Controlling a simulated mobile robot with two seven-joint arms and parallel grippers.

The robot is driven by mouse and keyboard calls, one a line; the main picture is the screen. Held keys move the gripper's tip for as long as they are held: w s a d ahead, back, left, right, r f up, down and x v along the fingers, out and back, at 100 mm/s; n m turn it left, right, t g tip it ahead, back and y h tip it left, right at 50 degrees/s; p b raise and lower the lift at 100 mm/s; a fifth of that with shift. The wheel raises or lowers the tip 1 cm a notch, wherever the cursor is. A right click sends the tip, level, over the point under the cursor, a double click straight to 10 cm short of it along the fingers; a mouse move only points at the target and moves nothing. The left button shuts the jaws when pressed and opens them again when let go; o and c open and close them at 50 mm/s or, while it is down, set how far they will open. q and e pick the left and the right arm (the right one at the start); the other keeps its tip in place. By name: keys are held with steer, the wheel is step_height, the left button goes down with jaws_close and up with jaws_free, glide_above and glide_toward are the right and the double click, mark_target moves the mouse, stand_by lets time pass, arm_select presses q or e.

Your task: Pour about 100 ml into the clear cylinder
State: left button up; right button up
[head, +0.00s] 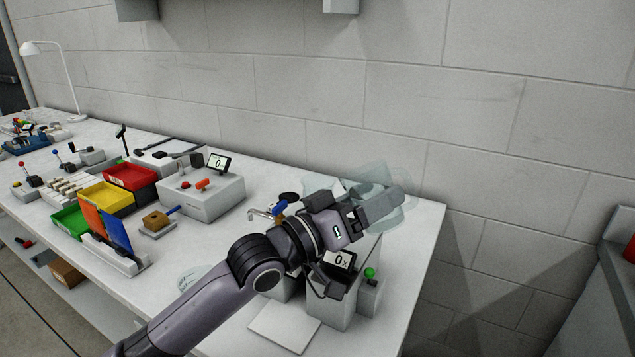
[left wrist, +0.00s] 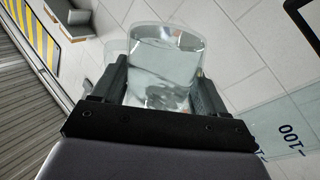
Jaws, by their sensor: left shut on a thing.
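My left gripper (head: 384,205) is at the right end of the bench, above a grey box unit. It is shut on a clear glass-like vessel (head: 367,176), whose outline shows around the fingers. In the left wrist view the vessel (left wrist: 165,50) sits between the two fingers (left wrist: 160,82). I cannot tell how much liquid it holds. A clear surface with a "100" mark (left wrist: 285,138) shows at the lower right there, apparently the clear cylinder. In the head view a clear round thing with small marks (head: 193,279) stands partly behind my left arm. My right gripper is out of view.
The grey unit with a "0" display (head: 340,260) and a green button (head: 370,272) is below my gripper. A white pad (head: 285,328) lies in front. Coloured bins (head: 105,195) and another display box (head: 205,192) stand left. The block wall is close behind.

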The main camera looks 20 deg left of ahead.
mark_target(350, 186)
arm_select(q)
steer(key=shift+w+a+r+n+t+b, duration=0.1)
steer(key=shift+a+r+n+t+b, duration=0.45)
steer(key=shift+n, duration=0.35)
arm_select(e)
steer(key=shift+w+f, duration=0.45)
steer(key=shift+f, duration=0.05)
arm_select(q)
steer(key=shift+a+r+n+p, duration=0.2)
steer(key=shift+r+n+p, duration=0.15)
steer(key=shift+r+n, duration=0.6)
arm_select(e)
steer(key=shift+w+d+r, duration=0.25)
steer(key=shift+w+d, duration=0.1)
arm_select(q)
steer(key=shift+r+t+y, duration=0.25)
steer(key=shift+y, duration=0.05)
steer(key=shift+w+f+n, duration=0.1)
steer(key=shift+n, duration=0.15)
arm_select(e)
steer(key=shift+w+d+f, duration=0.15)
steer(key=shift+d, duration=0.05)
